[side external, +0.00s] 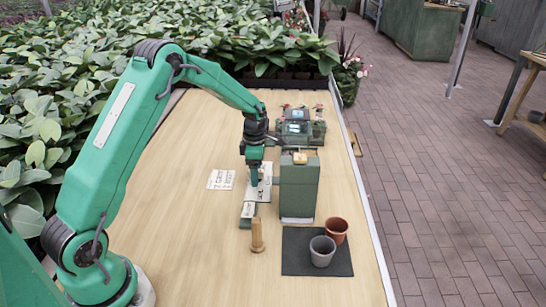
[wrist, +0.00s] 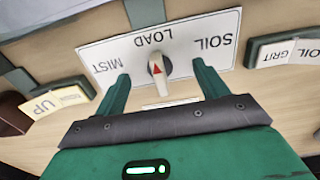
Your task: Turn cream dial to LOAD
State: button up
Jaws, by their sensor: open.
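The cream dial (wrist: 159,67) shows in the wrist view on a white plate (wrist: 95,56) lettered MIST, LOAD and SOIL, which appears upside down. Its red triangular mark appears to point up in the picture, toward LOAD; the exact angle is hard to tell. My gripper (wrist: 161,84) is open, with one green finger left of the dial and one right of it. Both fingers look apart from the dial. In the side external view my gripper (side external: 254,184) points down at the lettered plate (side external: 265,182); the dial is hidden or too small there.
A tall green box (side external: 298,190) stands close right of my gripper. A dark mat (side external: 295,264) holds a grey cup (side external: 322,252) and a terracotta cup (side external: 336,231). A wooden peg (side external: 257,237) stands in front. A lettered card (side external: 221,180) lies left. Green equipment (side external: 297,128) stands behind.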

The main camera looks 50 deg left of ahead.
jog(key=shift+r, duration=3.45)
